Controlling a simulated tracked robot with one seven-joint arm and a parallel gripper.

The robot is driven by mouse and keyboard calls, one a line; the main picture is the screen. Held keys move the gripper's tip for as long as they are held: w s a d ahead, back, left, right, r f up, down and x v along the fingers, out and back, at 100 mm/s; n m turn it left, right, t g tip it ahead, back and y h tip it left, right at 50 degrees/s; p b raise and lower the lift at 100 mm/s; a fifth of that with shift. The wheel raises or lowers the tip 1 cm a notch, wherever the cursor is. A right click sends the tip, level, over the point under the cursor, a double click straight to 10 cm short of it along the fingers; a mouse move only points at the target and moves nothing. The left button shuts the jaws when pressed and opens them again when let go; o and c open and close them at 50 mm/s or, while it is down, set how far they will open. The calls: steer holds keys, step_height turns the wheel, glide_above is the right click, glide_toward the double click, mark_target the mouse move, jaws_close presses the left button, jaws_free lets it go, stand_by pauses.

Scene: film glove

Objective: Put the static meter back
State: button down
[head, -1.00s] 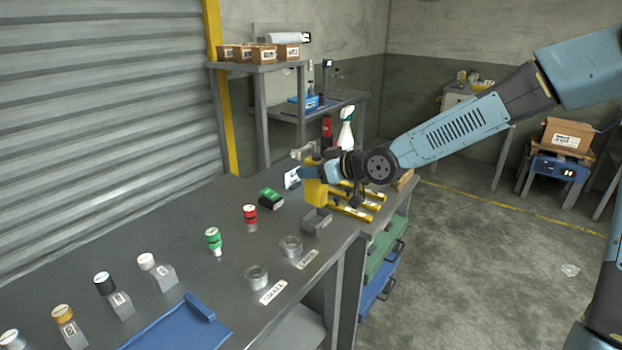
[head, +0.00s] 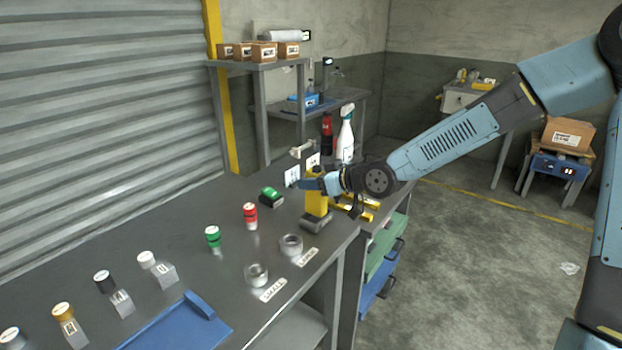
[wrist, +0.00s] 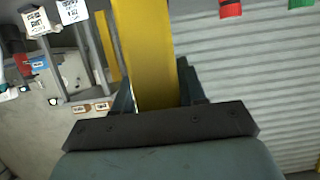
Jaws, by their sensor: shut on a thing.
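The static meter is a yellow upright body (head: 317,203) in the head view. My gripper (head: 314,184) is shut on its upper part from the right. The meter stands upright at a small grey holder (head: 318,224) near the bench's front edge. Its lower end meets the holder in the picture; I cannot tell whether it is fully seated. In the wrist view the yellow body (wrist: 148,50) runs up between the fingers of my gripper (wrist: 156,95), and its lower end is out of sight.
Yellow pieces (head: 360,210) lie just right of the holder. A spray bottle (head: 346,135) stands behind.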

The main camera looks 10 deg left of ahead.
steer(key=c, duration=0.6)
jaws_free()
steer(key=shift+c, duration=0.2)
steer(key=shift+r, duration=0.15)
steer(key=shift+d+r, duration=0.15)
steer(key=shift+r, duration=0.4)
steer(key=v, duration=1.1)
steer(key=shift+d, duration=0.25)
steer(key=shift+s+r, duration=0.1)
steer(key=shift+s, duration=0.05)
